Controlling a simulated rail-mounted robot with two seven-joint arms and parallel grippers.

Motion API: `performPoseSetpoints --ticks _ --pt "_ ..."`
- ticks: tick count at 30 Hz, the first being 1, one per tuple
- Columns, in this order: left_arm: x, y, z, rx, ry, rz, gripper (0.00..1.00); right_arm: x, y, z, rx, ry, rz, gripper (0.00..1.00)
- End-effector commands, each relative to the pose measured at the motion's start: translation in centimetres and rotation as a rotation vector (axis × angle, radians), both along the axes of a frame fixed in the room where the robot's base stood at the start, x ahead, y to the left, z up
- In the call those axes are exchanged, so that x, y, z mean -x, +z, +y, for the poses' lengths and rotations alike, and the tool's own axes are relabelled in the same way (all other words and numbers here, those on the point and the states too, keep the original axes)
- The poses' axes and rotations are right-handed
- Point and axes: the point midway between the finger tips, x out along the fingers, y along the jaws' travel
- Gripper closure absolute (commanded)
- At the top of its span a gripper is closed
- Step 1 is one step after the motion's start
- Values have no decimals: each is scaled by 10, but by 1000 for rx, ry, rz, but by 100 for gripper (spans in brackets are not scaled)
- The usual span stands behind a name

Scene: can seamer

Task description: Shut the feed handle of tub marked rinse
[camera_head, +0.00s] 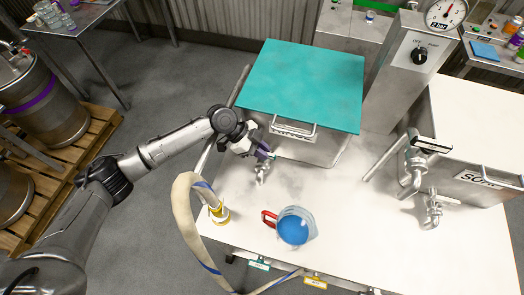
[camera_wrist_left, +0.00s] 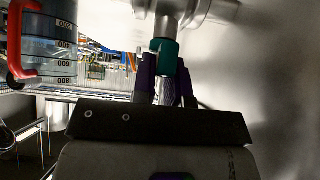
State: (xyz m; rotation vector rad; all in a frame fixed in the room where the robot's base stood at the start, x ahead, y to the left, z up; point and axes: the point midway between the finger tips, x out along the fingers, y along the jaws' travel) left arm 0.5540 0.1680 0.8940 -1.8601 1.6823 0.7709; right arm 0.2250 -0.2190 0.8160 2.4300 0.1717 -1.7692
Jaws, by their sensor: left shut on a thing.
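The tub with the teal lid (camera_head: 302,82) stands on the white table; its front label is partly covered by a bar and I cannot read it fully. A metal tap (camera_head: 262,172) juts from its front left. My left gripper (camera_head: 264,152) is at this tap, its purple fingers close to the tub's wall. In the left wrist view the purple fingers (camera_wrist_left: 162,82) are shut on the teal-ended feed handle (camera_wrist_left: 165,52), below a metal valve body. The fingers hide much of the handle. My right gripper does not show.
A jug of blue liquid (camera_head: 293,229) with a red handle stands in front of the tap. A hose (camera_head: 184,205) with a yellow fitting lies at the table's left edge. A second tub (camera_head: 478,135) with pipework stands right. A gauge column (camera_head: 408,75) rises behind.

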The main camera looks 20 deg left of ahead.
Motion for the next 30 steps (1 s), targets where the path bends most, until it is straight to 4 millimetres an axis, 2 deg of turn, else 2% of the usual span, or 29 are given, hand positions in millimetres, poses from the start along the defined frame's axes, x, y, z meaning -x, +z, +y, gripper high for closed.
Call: performPoseSetpoints --ticks 7,8,16,24,30 --pt "0 -1 0 -2 -4 -1 100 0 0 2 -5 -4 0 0" --pt "0 -1 0 -2 -4 -1 86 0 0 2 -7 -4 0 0" --pt "0 -1 0 -1 -2 -1 61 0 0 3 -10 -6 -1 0" --pt "0 1 0 -1 7 -1 61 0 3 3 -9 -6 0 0" --pt "2 5 0 -3 95 0 61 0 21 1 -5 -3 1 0"
